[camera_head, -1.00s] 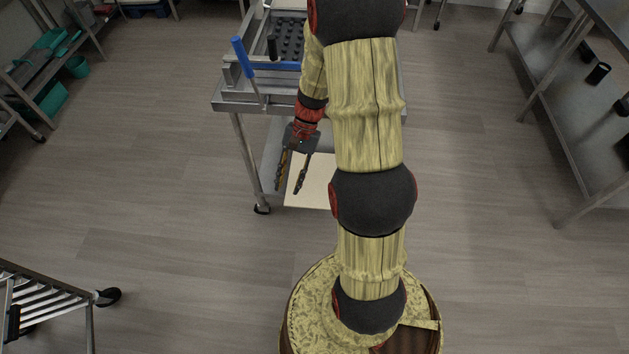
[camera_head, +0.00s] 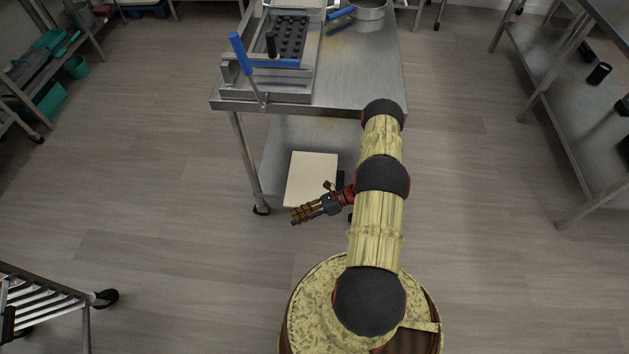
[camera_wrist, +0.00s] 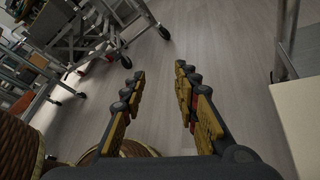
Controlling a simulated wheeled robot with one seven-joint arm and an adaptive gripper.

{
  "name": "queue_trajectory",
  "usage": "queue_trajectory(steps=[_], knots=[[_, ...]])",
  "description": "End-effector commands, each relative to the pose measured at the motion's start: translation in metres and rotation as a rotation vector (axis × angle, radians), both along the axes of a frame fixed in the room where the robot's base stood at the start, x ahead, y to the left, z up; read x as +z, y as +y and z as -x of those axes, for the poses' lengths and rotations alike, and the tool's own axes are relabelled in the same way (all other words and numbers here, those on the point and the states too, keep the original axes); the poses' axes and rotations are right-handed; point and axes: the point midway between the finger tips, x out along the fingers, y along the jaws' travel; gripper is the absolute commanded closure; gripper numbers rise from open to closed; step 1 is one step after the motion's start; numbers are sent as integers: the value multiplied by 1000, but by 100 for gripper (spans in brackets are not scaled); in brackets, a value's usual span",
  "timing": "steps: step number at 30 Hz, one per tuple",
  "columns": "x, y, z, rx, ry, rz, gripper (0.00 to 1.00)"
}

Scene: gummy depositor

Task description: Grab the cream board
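The cream board (camera_head: 312,172) lies flat on the lower shelf of the metal table. In the wrist view the board (camera_wrist: 302,118) shows at the right edge, partly cut off. My gripper (camera_head: 300,214) is near the front of that shelf, at the board's front edge in the head view, pointing left. In the wrist view my gripper (camera_wrist: 157,75) has its two fingers apart with only floor between them. It is empty and the board lies outside the fingers, to their right.
The metal table (camera_head: 365,85) carries a depositor (camera_head: 262,90) with a blue-handled lever (camera_head: 240,54) and a pot (camera_head: 369,10). A table leg (camera_head: 245,160) stands left of the board. A rack (camera_head: 45,300) is at lower left. The floor between is clear.

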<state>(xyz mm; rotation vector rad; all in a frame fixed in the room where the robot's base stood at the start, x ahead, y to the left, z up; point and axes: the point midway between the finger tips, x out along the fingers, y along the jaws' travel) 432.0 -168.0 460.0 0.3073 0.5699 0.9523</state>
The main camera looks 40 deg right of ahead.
Motion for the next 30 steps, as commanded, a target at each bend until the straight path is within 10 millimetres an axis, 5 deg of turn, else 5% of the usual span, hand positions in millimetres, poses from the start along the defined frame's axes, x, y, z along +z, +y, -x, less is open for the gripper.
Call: queue_trajectory(steps=[4,9,13,21,30], knots=[[-64,-3,1,-240,100,-160,70],[-120,-52,-27,-664,235,-492,70],[-154,-90,-26,-913,273,-739,70],[-190,-133,-5,-1160,256,-1046,70],[-197,-142,-13,-1203,244,-1115,70]])
